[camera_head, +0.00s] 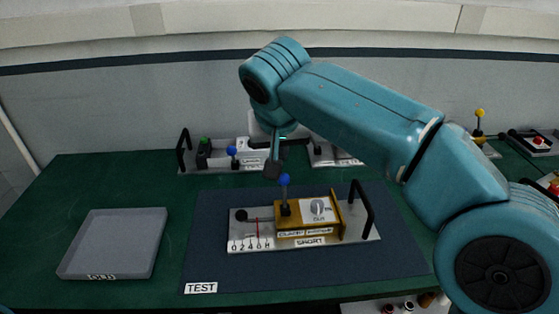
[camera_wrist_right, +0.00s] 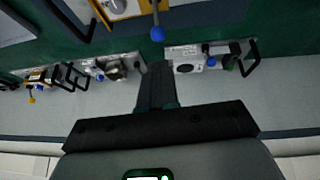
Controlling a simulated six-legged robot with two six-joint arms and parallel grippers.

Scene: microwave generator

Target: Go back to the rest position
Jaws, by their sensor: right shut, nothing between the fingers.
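My right arm comes in from the right in the head view, raised over the table. Its gripper (camera_head: 273,168) points down, shut and empty, just behind and above the blue knob (camera_head: 284,179) of the yellow-fronted module marked SHORT (camera_head: 306,218). In the right wrist view the closed dark fingers (camera_wrist_right: 157,85) hold nothing, and the blue knob (camera_wrist_right: 157,34) shows beyond them. I cannot tell from the head view whether fingers and knob are fully apart. The module stands upright on the dark TEST mat (camera_head: 220,275). My left gripper is out of view.
A grey tray (camera_head: 115,215) stands at the left of the green table (camera_head: 60,195). Modules with handles and knobs, one with a blue knob (camera_head: 232,151), stand at the back. Others, one with a yellow knob (camera_head: 479,113), are at the right. The table is bare between tray and mat.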

